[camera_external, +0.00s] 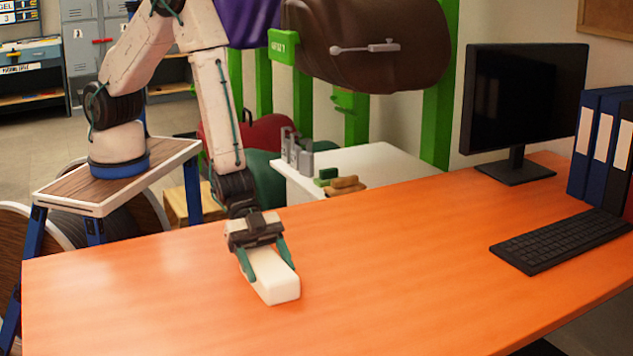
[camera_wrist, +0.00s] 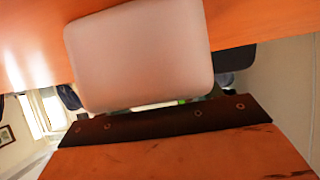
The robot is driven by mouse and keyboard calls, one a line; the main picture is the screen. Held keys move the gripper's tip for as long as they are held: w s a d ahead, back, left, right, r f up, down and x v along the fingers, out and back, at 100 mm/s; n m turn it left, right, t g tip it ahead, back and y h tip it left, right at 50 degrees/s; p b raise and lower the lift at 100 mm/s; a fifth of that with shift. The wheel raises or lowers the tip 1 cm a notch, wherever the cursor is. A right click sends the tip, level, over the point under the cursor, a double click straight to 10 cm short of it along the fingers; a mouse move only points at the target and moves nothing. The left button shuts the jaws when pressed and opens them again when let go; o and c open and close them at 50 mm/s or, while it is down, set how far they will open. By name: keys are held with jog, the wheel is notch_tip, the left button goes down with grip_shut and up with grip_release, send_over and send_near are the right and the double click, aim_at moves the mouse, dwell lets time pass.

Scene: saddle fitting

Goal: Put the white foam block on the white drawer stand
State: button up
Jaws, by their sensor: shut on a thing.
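The white foam block (camera_external: 277,287) is at the front middle of the orange desk, low at the desk surface; I cannot tell whether it touches it. My gripper (camera_external: 262,262) points down over the block and is shut on it, with one green finger on each side. In the wrist view the block (camera_wrist: 140,55) fills the upper middle, and the fingers do not show there. The white drawer stand (camera_external: 375,158) is behind the desk, right of my arm. Its lower part is hidden by the desk.
Several grey metal pieces (camera_external: 298,152), a green block (camera_external: 327,176) and brown pieces (camera_external: 346,184) are on the stand. A monitor (camera_external: 522,100), keyboard (camera_external: 560,240) and binders (camera_external: 603,145) occupy the desk's right side. The orange desk (camera_external: 400,260) is clear between block and keyboard.

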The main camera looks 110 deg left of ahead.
aim_at(270, 263)
notch_tip(270, 263, up, 10)
jog(key=shift+w+a+r, duration=0.1)
jog(key=shift+w+a, duration=0.05)
jog(key=a+f+n+t+y, duration=0.1)
jog(key=a+n+y, duration=0.3)
jog(key=a, duration=1)
jog(key=a+f+n+t+y, duration=0.2)
jog(key=a+f+n+y, duration=0.1)
jog(key=a, duration=1)
jog(key=shift+w+a+n+t+y, duration=0.2)
jog(key=shift+a+n+t+y, duration=0.15)
jog(key=shift+n+y, duration=0.55)
